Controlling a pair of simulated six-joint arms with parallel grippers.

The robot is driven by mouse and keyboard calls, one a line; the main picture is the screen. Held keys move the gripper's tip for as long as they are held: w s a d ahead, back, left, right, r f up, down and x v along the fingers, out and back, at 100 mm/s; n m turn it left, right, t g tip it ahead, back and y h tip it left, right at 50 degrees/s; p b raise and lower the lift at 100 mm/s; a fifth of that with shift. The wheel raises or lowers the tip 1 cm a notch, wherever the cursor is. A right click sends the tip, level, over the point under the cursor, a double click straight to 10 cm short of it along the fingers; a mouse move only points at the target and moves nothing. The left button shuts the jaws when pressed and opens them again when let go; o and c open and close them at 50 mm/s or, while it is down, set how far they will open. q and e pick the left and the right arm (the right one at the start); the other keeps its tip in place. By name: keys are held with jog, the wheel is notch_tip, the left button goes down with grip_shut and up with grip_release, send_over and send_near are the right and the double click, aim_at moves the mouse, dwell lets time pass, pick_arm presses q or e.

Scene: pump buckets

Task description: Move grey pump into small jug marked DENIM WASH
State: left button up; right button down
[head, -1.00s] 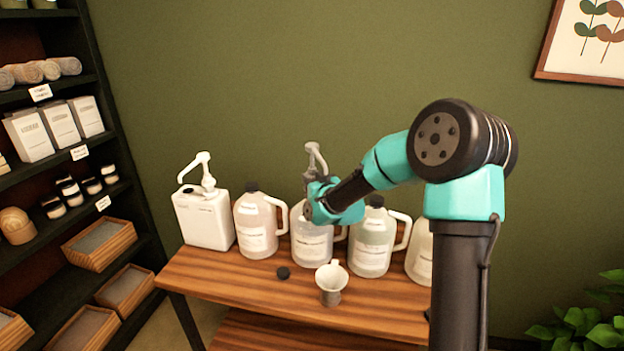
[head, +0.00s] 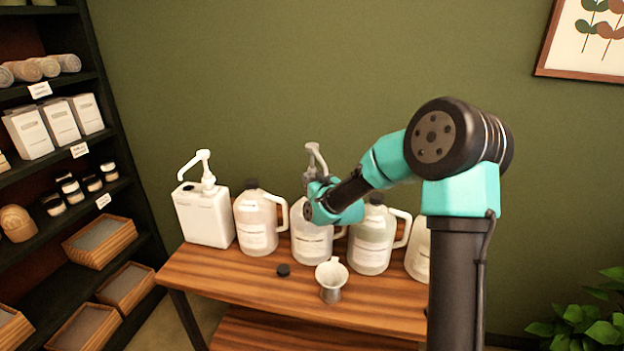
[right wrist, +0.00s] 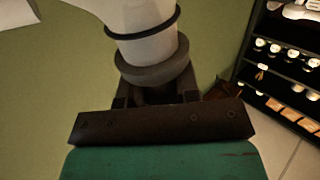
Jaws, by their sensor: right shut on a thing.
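The grey pump (head: 314,156) stands upright above the middle jug (head: 311,243) in the head view. My right gripper (head: 311,196) is shut on the pump's lower part, at the jug's neck. In the right wrist view a grey collar (right wrist: 155,68) with a dark ring above it sits at the jaws (right wrist: 150,97). My gripper hides the jug's neck, so I cannot tell how far the pump's tube is inside. The jug labels are too small to read. My left gripper is not in view.
A white container with a white pump (head: 203,214) and a pinkish jug (head: 257,225) stand left of the middle jug. Another jug (head: 371,240) stands right, with one more partly behind my arm. A black cap (head: 283,270) and a funnel (head: 331,281) are in front on the wooden table (head: 235,281).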

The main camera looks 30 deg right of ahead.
jog(key=shift+m+h, duration=0.3)
jog(key=m+h, duration=0.1)
jog(key=h, duration=0.1)
jog(key=shift+h, duration=0.3)
jog(key=shift+m+g+h, duration=0.65)
jog(key=shift+m+h, duration=0.4)
jog(key=shift+h, duration=0.3)
jog(key=shift+m+g+h, duration=0.65)
jog(key=shift+m+h, duration=0.4)
jog(key=shift+h, duration=0.3)
jog(key=c, duration=0.8)
grip_release()
jog(key=v, duration=1.7)
jog(key=shift+s+a, duration=0.1)
jog(key=shift+s, duration=0.1)
jog(key=shift+f, duration=0.1)
